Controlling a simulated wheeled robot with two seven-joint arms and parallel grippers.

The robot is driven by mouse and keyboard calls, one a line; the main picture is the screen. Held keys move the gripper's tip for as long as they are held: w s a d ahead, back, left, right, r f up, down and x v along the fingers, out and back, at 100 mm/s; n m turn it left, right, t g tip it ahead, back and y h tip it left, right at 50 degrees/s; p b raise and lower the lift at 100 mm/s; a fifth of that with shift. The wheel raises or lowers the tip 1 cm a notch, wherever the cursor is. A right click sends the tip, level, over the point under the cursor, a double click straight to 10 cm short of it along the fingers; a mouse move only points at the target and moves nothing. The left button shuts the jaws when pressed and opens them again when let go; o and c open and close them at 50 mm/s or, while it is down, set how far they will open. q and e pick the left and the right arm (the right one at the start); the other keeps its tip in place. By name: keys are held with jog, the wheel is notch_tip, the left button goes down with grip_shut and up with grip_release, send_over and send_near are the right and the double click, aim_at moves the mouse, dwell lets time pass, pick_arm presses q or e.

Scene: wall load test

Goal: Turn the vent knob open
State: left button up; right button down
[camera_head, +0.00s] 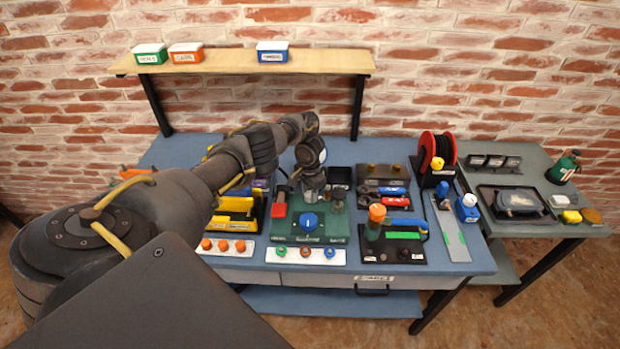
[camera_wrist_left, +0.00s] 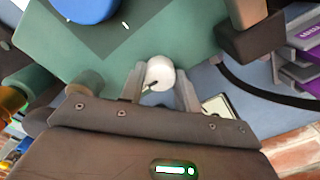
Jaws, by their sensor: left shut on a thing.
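A green test fixture (camera_head: 326,231) lies on the blue bench, with a large blue knob (camera_head: 309,221) on top. The blue knob also shows at the top of the left wrist view (camera_wrist_left: 85,6). A small white round knob with a dark mark (camera_wrist_left: 160,70) sits at the fixture's edge; I take it for the vent knob. My left gripper (camera_head: 312,188) reaches down at the fixture's back part. In the left wrist view its fingers stand on both sides of the white knob, shut on it. In the head view the gripper hides this knob. My right gripper is not in view.
A yellow holder (camera_head: 235,212) is close at the left. A black station with an orange-topped cylinder (camera_head: 376,214) and a red reel (camera_head: 437,150) are at the right.

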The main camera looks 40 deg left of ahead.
pick_arm(q)
jog(key=shift+n, duration=0.5)
jog(key=o, duration=1)
notch_tip(320, 180, up, 11)
jog(key=p, duration=0.4)
jog(key=shift+w+f, duration=0.1)
